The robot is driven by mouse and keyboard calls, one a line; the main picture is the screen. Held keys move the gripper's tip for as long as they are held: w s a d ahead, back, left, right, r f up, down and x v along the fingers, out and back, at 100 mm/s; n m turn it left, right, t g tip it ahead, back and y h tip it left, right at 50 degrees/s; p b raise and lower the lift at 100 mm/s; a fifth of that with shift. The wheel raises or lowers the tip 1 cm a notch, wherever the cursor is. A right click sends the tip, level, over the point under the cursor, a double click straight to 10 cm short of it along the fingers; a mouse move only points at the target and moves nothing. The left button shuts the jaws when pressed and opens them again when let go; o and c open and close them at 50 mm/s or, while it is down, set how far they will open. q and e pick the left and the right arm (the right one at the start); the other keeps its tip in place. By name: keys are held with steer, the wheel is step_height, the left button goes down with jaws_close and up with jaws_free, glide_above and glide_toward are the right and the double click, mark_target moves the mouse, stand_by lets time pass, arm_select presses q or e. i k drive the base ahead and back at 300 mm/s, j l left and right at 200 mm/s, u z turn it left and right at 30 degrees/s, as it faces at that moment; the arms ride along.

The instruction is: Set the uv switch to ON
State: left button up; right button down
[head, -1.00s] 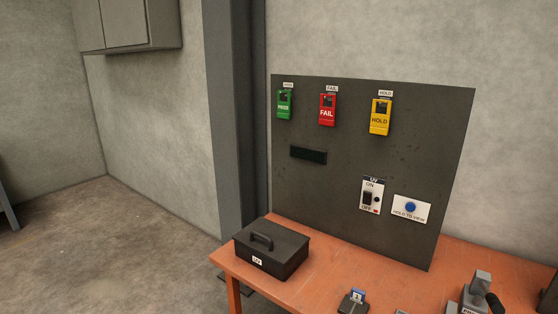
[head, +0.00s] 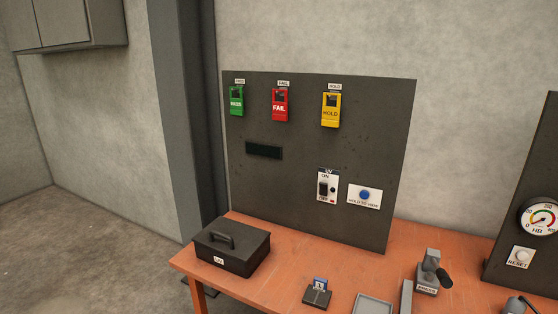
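The UV switch (head: 323,188) is a black rocker on a white plate, with ON printed above and OFF below. It is mounted on the dark upright panel (head: 300,220), right of centre. A small dark knob or lamp and a small red mark sit beside the rocker on the plate. Which way the rocker is tipped is too small to tell. Neither of my grippers shows in the head view.
A blue HOLD TO VIEW button (head: 364,195) is right of the switch. Green (head: 236,101), red (head: 280,106) and yellow (head: 331,111) tag holders hang above. A black box (head: 232,248) stands on the orange table (head: 275,285). A gauge (head: 543,217) is far right.

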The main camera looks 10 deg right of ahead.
mark_target(323, 187)
steer(key=i+j, duration=0.4)
steer(key=i+j+z, duration=0.15)
steer(key=i+j, duration=0.2)
steer(key=j, duration=0.25)
